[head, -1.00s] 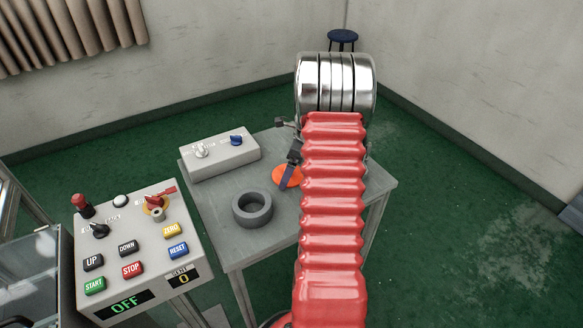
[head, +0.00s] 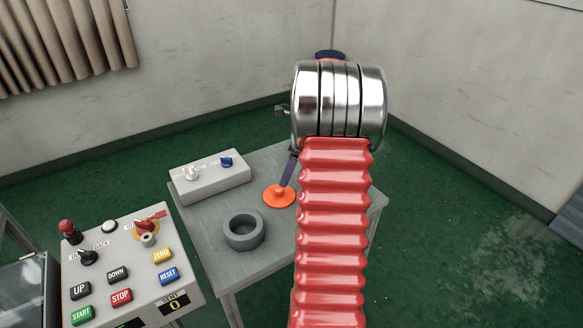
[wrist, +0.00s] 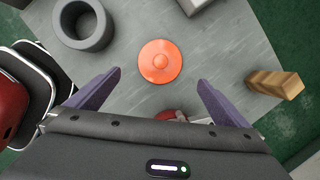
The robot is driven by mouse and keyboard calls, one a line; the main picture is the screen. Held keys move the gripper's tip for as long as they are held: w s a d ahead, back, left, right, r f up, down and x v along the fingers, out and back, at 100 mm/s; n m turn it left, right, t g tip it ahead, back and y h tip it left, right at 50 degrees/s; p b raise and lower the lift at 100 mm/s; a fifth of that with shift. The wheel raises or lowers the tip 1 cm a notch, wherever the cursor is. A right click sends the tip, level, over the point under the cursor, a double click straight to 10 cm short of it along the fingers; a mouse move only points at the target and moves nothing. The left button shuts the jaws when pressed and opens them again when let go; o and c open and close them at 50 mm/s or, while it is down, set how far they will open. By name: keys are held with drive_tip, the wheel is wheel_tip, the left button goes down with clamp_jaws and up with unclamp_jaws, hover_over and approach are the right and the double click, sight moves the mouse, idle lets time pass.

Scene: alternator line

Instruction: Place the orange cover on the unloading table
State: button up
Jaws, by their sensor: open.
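The orange cover (head: 279,196) lies flat on the grey table (head: 190,220), a round disc with a small knob in its middle. In the wrist view the orange cover (wrist: 160,62) sits ahead of and between the two purple fingers of my gripper (wrist: 154,80). The fingers are spread wide and touch nothing. In the head view one purple finger of my gripper (head: 289,170) shows beside the cover. The rest of the gripper is hidden behind my red arm.
A grey ring (head: 243,231) stands left of the cover. A grey switch box (head: 211,182) lies at the table's back left. A control panel (head: 128,262) is at the front left. The wrist view shows a wooden block (wrist: 274,83) at the right.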

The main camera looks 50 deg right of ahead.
idle(0.6)
drive_tip(key=shift+w, duration=0.1)
drive_tip(key=a+r+n+h, duration=0.1)
drive_tip(key=a+r+n, duration=0.55)
drive_tip(key=a, duration=0.55)
drive_tip(key=a+r+n, duration=0.6)
drive_tip(key=a+n, duration=0.1)
drive_tip(key=a, duration=0.5)
drive_tip(key=s+a+n+t, duration=0.2)
drive_tip(key=s+a+n, duration=1.2)
drive_tip(key=a+n, duration=0.3)
drive_tip(key=shift+s+a+r+t+h, duration=0.2)
drive_tip(key=shift+a+r+t+h, duration=0.1)
drive_tip(key=shift+a, duration=0.95)
drive_tip(key=shift+c, duration=0.6)
